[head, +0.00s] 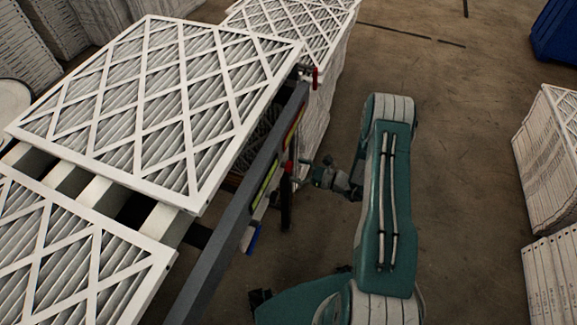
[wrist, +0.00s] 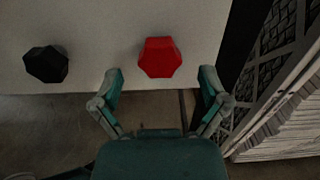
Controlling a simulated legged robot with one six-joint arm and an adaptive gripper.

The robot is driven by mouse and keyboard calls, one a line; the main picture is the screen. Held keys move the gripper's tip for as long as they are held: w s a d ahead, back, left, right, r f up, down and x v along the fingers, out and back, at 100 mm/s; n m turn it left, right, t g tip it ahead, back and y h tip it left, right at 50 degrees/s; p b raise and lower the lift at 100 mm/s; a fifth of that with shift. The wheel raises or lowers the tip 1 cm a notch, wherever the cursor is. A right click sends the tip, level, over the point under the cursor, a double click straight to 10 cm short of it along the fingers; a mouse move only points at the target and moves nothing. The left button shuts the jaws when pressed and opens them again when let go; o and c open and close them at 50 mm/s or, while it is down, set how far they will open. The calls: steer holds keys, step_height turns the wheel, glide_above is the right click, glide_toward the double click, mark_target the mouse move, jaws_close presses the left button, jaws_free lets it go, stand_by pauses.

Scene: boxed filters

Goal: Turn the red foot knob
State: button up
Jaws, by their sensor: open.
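The red foot knob (wrist: 160,57) is six-sided and sits on a pale panel (wrist: 105,30) in the wrist view. My gripper (wrist: 161,78) is open, with one finger to the lower left of the knob and one to its lower right. The knob lies between and slightly beyond the fingertips, and I see no finger touching it. In the head view my gripper (head: 308,180) is beside the side of the filter rack, partly hidden. I cannot tell the knob apart there.
A black six-sided knob (wrist: 46,64) is left of the red one on the same panel. Boxed filters (head: 160,100) lie on a grey-railed rack (head: 240,215). Other filter stacks stand at the far end (head: 295,25) and right (head: 550,140). Bare floor (head: 460,150) is open right of my arm.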

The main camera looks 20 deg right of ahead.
mark_target(292, 167)
steer(key=shift+x, duration=1.5)
steer(key=c, duration=1.2)
steer(key=shift+o, duration=0.2)
